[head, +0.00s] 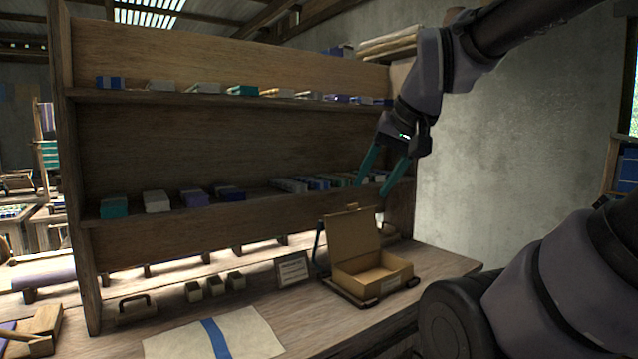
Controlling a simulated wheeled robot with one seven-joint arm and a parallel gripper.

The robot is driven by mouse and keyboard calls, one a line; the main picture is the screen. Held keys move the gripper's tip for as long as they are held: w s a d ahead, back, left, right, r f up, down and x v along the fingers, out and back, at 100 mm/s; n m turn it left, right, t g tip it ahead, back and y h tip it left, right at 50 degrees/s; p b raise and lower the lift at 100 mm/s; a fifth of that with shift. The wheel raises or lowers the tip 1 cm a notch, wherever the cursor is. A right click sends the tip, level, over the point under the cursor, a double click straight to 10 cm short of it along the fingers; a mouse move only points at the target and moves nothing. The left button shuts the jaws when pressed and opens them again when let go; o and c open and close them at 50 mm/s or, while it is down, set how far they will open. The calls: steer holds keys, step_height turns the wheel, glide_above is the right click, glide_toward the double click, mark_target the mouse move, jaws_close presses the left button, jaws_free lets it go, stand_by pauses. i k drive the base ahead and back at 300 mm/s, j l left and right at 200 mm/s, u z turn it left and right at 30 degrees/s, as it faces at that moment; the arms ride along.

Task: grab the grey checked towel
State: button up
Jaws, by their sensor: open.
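I cannot make out a towel with a grey check in the head view. A pale cloth with one blue stripe (258,330) lies flat on the front of the bench, cut off by the lower edge. Pale folded cloths (388,44) are stacked at the top right of the shelf, partly behind my arm; no check shows on them. My gripper (372,187) is open, its two teal fingers apart and pointing down, with nothing between them. It hangs before the right end of the lower shelf, above the open box and well away from the striped cloth.
A wooden shelf unit (200,52) holds rows of small folded pieces (243,90). An open cardboard box (372,272) stands on the bench (440,262), beside a small sign (292,271) and several small blocks (214,287). The bench's right end is clear.

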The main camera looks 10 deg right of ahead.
mark_target(287, 185)
steer(key=u, duration=0.45)
steer(key=i+l+u, duration=0.1)
steer(key=l+u, duration=0.25)
steer(key=l, duration=0.15)
steer(key=l+u, duration=0.35)
steer(key=l, duration=0.2)
steer(key=i+l+u, duration=0.1)
steer(key=l, duration=1.1)
